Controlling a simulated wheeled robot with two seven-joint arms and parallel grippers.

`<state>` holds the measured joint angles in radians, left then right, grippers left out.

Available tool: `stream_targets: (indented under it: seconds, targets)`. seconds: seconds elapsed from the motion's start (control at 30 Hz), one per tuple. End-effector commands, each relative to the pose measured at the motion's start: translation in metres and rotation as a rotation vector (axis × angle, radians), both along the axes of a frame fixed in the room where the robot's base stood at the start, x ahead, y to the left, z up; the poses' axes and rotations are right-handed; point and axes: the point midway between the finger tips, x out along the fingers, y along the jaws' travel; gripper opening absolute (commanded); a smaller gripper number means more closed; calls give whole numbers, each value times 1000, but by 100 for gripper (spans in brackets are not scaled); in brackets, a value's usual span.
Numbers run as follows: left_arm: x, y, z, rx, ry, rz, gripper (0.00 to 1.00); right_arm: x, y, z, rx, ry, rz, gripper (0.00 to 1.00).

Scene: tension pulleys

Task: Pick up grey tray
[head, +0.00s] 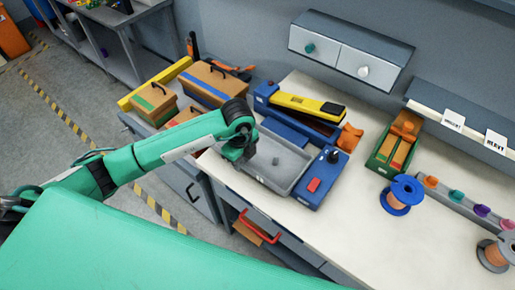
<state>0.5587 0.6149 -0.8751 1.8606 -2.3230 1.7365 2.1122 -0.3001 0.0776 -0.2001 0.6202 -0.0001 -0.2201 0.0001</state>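The grey tray (290,163) is a shallow open tray on the pale worktop, near its front edge. A small dark grey block (276,161) is in it. My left gripper (241,158) is at the tray's left end, with the green arm reaching in from the left. The gripper and wrist hide part of that end. The fingers are small and dark, so I cannot tell whether they are open or touch the tray. My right gripper is out of view.
A blue unit with a red button (314,185) stands right of the tray. A yellow-and-black tool (307,105) lies behind it. Wooden boxes (212,83) stand to the left. A green bin (396,143) and blue spool (402,194) are to the right. The front right worktop is clear.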

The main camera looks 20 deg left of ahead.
Motion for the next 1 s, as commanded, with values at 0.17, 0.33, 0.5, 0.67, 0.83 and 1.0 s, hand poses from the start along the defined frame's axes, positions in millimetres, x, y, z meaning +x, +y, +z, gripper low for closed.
stream_targets:
  seconds: [0.17, 0.33, 0.5, 0.67, 0.83, 1.0]
  targets:
    - [0, 0, -6, -1, -1, -1, 31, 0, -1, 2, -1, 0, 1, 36]
    - [0, 0, -6, -2, -2, -1, 23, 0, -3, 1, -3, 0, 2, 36]
    - [0, 0, -6, -2, -2, -1, 0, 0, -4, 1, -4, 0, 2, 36]
    - [1, 0, -5, -2, -2, -1, 0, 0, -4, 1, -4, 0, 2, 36]
    - [1, 0, -5, -2, -2, -1, 0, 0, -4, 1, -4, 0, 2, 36]
    - [1, 0, 2, -1, -4, 0, 0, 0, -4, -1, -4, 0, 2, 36]
